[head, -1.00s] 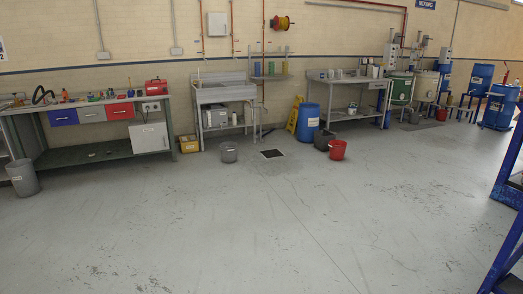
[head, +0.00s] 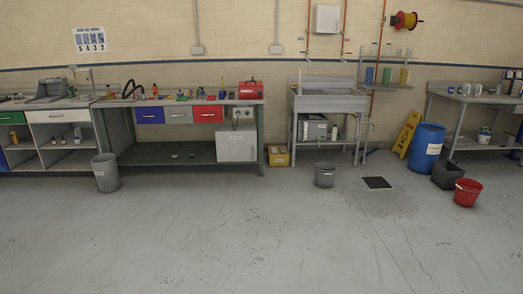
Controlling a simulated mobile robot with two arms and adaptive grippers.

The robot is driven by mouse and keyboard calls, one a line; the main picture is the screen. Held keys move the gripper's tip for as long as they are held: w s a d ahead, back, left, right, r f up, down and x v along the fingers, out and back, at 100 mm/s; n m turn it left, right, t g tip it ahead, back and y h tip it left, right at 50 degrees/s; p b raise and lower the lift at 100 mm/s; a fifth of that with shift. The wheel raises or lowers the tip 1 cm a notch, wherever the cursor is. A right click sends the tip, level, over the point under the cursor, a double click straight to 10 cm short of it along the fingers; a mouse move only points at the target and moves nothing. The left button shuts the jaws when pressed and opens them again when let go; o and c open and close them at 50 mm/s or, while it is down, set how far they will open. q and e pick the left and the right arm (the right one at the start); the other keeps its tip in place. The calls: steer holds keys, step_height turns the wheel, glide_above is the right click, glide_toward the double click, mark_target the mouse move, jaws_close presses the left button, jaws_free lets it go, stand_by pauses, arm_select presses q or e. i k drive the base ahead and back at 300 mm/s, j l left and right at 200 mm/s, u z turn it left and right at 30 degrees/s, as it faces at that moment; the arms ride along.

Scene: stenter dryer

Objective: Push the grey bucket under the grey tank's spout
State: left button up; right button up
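A small grey bucket (head: 325,177) stands upright on the floor in front of the sink's right half, left of the floor drain. A taller grey bin (head: 105,173) stands at the left in front of the workbench. The grey tank and its spout are not in view. Neither of my grippers is in view.
A floor drain (head: 377,183) lies right of the bucket. Further right are a yellow wet-floor sign (head: 406,134), a blue drum (head: 425,147), a dark square bin (head: 447,175) and a red bucket (head: 467,193). A sink (head: 329,103) stands behind. The foreground floor is clear.

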mark_target(322, 181)
steer(key=i, duration=2.25)
steer(key=i+j, duration=0.1)
steer(key=i, duration=2.15)
steer(key=i+z, duration=0.35)
steer(key=i, duration=0.2)
steer(key=i+j+z, duration=0.3)
steer(key=i, duration=0.2)
steer(key=i+j+z, duration=0.35)
steer(key=i, duration=0.15)
